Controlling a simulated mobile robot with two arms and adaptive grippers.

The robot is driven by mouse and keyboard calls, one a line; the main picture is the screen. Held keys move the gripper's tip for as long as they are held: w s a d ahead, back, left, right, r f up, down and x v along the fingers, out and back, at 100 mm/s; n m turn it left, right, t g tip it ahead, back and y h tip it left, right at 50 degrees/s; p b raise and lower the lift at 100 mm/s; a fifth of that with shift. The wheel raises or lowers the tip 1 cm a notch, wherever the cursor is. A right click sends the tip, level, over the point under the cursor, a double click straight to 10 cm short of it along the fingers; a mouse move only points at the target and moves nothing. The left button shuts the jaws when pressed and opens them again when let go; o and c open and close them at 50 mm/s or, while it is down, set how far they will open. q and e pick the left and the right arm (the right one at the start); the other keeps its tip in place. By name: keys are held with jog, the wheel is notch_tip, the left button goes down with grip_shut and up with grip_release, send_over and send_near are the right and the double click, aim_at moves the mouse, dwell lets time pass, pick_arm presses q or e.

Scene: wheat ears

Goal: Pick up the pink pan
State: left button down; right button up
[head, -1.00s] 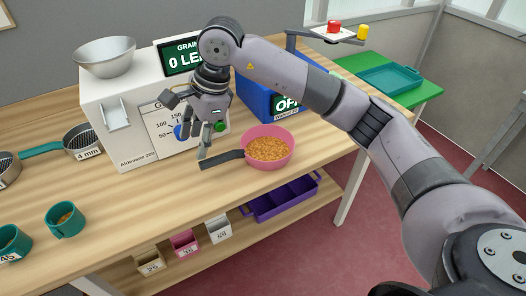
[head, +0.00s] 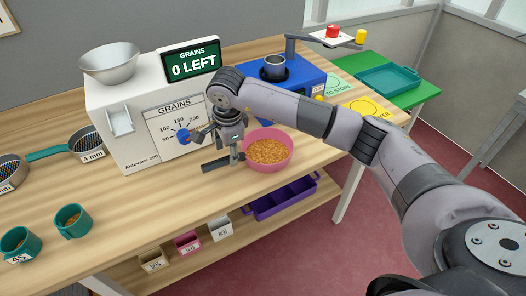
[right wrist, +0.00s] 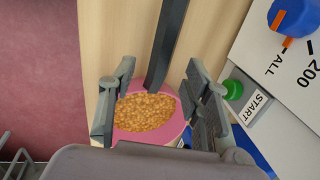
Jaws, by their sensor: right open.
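The pink pan (head: 266,132) sits on the wooden table, full of golden grains, with its dark handle (head: 212,165) pointing left. My right gripper (head: 232,150) is low over the handle, near where it joins the bowl, pointing down. In the right wrist view its fingers (right wrist: 160,68) are spread on either side of the handle (right wrist: 167,45), with the pink bowl (right wrist: 150,137) partly hidden behind the wrist. The gripper is open and holds nothing. My left gripper is not in view.
A white grain machine (head: 110,100) with a dial stands just behind the gripper. A blue machine (head: 310,75) is behind the pan. Two teal cups (head: 72,228) and sieves are at left; a purple tray (head: 282,202) is on the lower shelf.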

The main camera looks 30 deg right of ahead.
aim_at(227, 158)
jog(key=f+p, duration=0.1)
jog(key=f, duration=0.1)
jog(key=f+p, duration=0.1)
jog(key=f, duration=0.1)
jog(key=shift+w+a, duration=0.2)
jog(key=shift+w, duration=0.2)
jog(key=shift+w+f, duration=0.15)
jog(key=shift+f, duration=0.45)
jog(key=shift+c, duration=0.5)
grip_shut()
